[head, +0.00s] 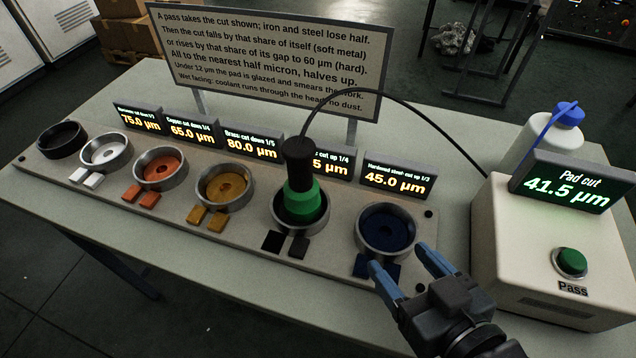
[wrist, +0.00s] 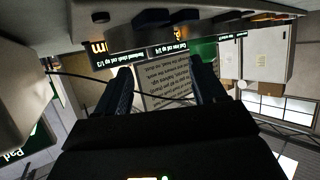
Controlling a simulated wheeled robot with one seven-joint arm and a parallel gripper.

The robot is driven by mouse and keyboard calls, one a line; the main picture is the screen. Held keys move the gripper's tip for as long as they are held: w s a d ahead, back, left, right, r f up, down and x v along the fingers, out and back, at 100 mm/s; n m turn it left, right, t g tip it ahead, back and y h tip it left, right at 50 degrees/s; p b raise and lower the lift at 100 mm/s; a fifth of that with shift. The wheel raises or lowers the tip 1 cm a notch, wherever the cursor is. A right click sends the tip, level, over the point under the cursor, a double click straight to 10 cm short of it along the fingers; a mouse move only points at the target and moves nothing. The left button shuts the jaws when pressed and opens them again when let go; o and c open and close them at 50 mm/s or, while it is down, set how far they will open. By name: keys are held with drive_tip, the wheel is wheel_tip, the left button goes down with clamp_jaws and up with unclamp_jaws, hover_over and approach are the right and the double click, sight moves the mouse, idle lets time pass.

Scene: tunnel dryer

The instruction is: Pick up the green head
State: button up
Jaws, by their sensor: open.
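The green head (head: 301,201) has a black upper grip and stands upright in a metal cup, the second from the right in the row. A thin black cable runs from its top over to the white box. My gripper (head: 404,268) is open and empty, with blue fingers, in front of the rightmost cup (head: 388,230) with a dark blue inside. It is to the right of the green head and apart from it. In the wrist view the two dark fingers of my gripper (wrist: 162,90) are spread, and I cannot make out the green head clearly there.
Several cups stand on a grey base (head: 120,205), with coloured blocks before them and lit displays behind. A sign (head: 265,55) stands at the back. The white box (head: 535,250) with a green Pass button (head: 571,262) and a "41.5 µm" display (head: 565,187) is at the right.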

sight(308, 178)
drive_tip(key=w+a+r+n+y, duration=0.1)
drive_tip(key=w+a+r, duration=0.1)
drive_tip(key=a, duration=0.1)
drive_tip(key=w+a+r+n+g+y, duration=0.1)
drive_tip(key=w+a+r, duration=0.1)
drive_tip(key=w+a, duration=0.1)
drive_tip(key=w+a+r+n+y, duration=0.1)
drive_tip(key=w+a+r, duration=0.1)
drive_tip(key=w+a, duration=0.1)
drive_tip(key=shift+w+a+r+g, duration=0.1)
drive_tip(key=shift+w+a+g, duration=0.15)
drive_tip(key=shift+a+g, duration=0.2)
drive_tip(key=x, duration=0.7)
drive_tip(key=shift+w+a+p, duration=0.15)
drive_tip(key=shift+a+p, duration=0.1)
drive_tip(key=shift+p, duration=0.05)
clamp_jaws()
drive_tip(key=shift+r, duration=0.15)
